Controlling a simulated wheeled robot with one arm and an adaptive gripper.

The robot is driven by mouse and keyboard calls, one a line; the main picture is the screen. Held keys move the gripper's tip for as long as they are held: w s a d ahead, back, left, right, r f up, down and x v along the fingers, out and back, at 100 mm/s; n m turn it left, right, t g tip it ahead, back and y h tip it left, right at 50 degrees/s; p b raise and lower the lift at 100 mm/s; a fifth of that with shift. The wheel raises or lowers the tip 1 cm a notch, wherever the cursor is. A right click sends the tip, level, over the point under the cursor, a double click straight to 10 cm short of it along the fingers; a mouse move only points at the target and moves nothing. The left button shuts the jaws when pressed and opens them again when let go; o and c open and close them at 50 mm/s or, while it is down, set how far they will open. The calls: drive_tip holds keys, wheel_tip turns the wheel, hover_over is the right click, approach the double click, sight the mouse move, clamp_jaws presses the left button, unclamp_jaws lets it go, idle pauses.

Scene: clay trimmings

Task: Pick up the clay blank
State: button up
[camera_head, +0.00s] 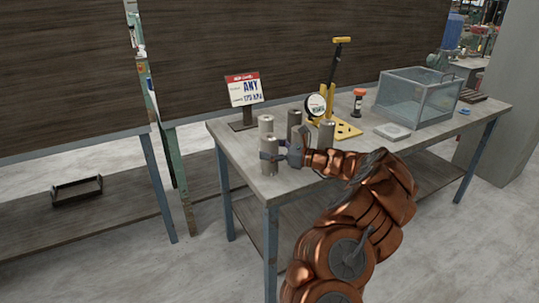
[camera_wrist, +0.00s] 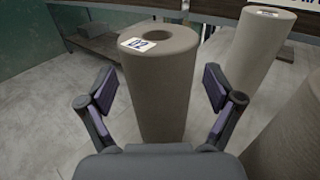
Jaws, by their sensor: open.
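Several grey-brown clay cylinders stand upright on the table's left part. In the wrist view, one clay blank (camera_wrist: 160,80) with a hollow top and a white label, seemingly "02", stands between my two spread fingers. My gripper (camera_wrist: 160,98) is open, with a visible gap on each side of that blank. In the head view, my gripper (camera_head: 273,155) reaches from the right to the nearest-left blank (camera_head: 269,145), and its fingers cover part of it. Other blanks stand behind (camera_head: 266,125), at the middle (camera_head: 294,121) and to the right (camera_head: 326,133).
Two neighbouring cylinders show right of my gripper in the wrist view, one far (camera_wrist: 258,50), one near (camera_wrist: 292,130).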

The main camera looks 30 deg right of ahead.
clamp_jaws()
idle(0.8)
